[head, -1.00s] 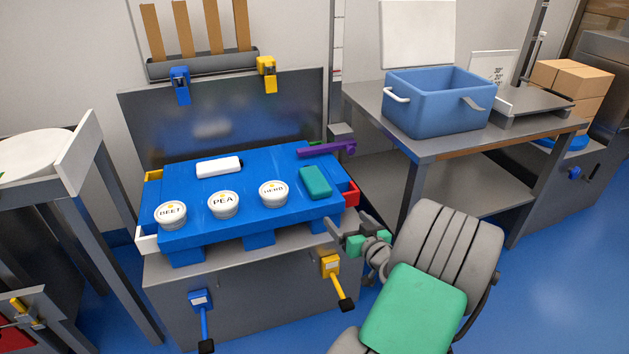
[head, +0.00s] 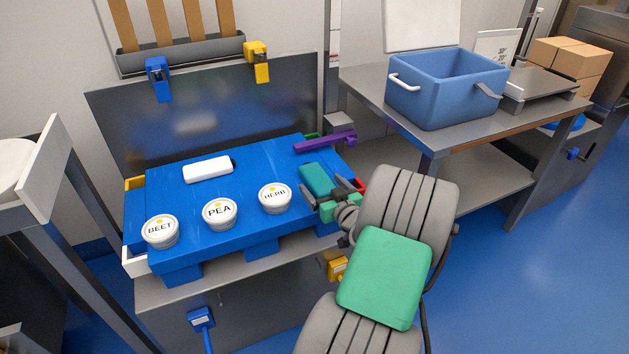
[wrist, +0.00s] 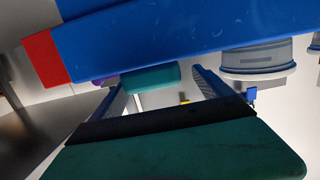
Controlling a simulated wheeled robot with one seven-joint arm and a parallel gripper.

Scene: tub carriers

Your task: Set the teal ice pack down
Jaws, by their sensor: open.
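The teal ice pack (head: 316,179) lies flat on the blue carrier (head: 225,242), at its right end beside the HERB tub (head: 274,198). My gripper (head: 331,191) is open at the near right edge of the carrier, close to the ice pack. In the wrist view the ice pack (wrist: 150,78) shows beyond and between the two spread fingers (wrist: 162,95), against the blue carrier (wrist: 180,35). I cannot tell whether a finger touches it.
PEA (head: 220,213) and BEET (head: 162,231) tubs stand along the carrier's front. A white block (head: 208,169) and a purple bar (head: 325,142) lie behind. A blue bin (head: 440,95) stands on the right table (head: 475,136). Floor at right is clear.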

